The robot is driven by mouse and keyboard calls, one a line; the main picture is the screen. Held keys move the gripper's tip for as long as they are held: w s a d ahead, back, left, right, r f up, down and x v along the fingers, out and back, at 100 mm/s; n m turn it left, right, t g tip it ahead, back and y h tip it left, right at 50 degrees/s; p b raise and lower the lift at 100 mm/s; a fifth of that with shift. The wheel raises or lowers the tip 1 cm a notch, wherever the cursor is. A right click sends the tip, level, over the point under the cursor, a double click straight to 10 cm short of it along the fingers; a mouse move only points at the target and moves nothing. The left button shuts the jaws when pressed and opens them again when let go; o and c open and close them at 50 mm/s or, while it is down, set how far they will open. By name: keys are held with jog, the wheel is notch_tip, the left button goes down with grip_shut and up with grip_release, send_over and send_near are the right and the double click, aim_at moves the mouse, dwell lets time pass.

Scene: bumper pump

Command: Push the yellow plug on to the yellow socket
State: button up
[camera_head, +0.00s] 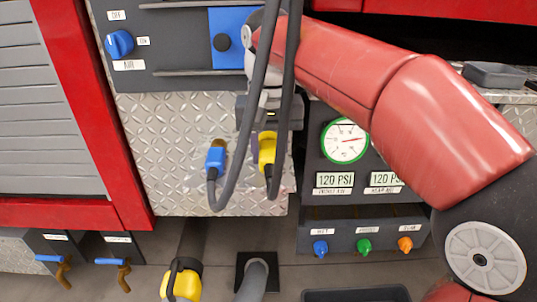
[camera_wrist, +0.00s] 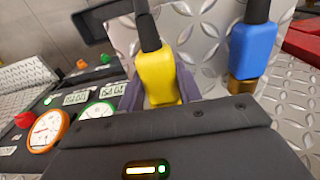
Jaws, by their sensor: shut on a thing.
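The yellow plug (camera_head: 267,150) hangs on a dark hose in front of the diamond plate panel. In the wrist view the yellow plug (camera_wrist: 160,75) sits between the two dark fingers of my gripper (camera_wrist: 158,92), which is shut on it. In the head view my gripper (camera_head: 268,116) is above the plug and partly behind the hoses. I cannot make out the yellow socket; my gripper and the plug cover that part of the panel. Whether the plug touches a socket cannot be told.
A blue plug (camera_head: 215,160) sits at a brass fitting (camera_head: 219,143) left of the yellow one; it also shows in the wrist view (camera_wrist: 252,48). Two hoses (camera_head: 250,110) loop down close to my gripper. A gauge panel (camera_head: 312,165) stands to the right.

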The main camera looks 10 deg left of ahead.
aim_at(269, 147)
jog(key=shift+r+p, duration=1.6)
jog(key=shift+r, duration=1.4)
